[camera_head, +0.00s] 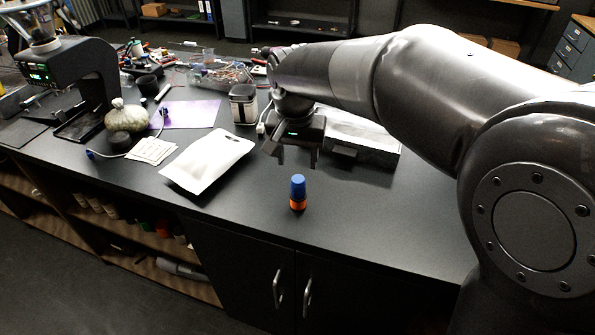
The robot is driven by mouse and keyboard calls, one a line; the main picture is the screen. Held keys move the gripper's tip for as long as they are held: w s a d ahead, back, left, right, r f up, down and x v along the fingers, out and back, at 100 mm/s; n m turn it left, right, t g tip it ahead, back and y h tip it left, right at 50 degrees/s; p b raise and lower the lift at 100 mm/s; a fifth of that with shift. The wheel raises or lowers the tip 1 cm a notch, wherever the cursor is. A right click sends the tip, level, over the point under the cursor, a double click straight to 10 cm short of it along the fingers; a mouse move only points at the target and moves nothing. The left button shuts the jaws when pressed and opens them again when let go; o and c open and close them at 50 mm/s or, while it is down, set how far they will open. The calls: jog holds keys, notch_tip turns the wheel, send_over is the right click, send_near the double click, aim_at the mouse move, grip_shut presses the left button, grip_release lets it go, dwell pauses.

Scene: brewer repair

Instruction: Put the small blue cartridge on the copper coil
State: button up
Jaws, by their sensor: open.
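A small blue cartridge (298,187) stands upright near the front edge of the black worktop, with an orange band and a dark base below its blue part. I cannot tell whether the orange part belongs to it. I cannot clearly make out a separate copper coil. My gripper (294,158) hangs over the worktop, behind and above the cartridge in the picture. Its fingers point down, and it is open with nothing between them.
A white pouch (208,160) lies left of the cartridge. A dark jar (243,104) stands behind the pouch, and a silvery tray (362,138) lies behind my gripper. A brewer (70,66) stands far left. The worktop right of the cartridge is clear.

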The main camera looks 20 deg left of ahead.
jog(key=shift+s+r, duration=0.1)
jog(key=shift+r, duration=1.1)
jog(key=s+d+r+t, duration=0.1)
jog(key=d+r, duration=0.2)
jog(key=d, duration=0.9)
jog(key=s+d+f+t, duration=0.1)
jog(key=s+d, duration=0.6)
jog(key=d, duration=0.3)
jog(key=s+d+f+m+t, duration=0.1)
jog(key=s+d+f+t, duration=0.1)
jog(key=s+d, duration=0.4)
jog(key=d, duration=0.4)
jog(key=shift+s+d+m, duration=0.2)
jog(key=shift+s+m, duration=0.1)
jog(key=shift+s, duration=0.1)
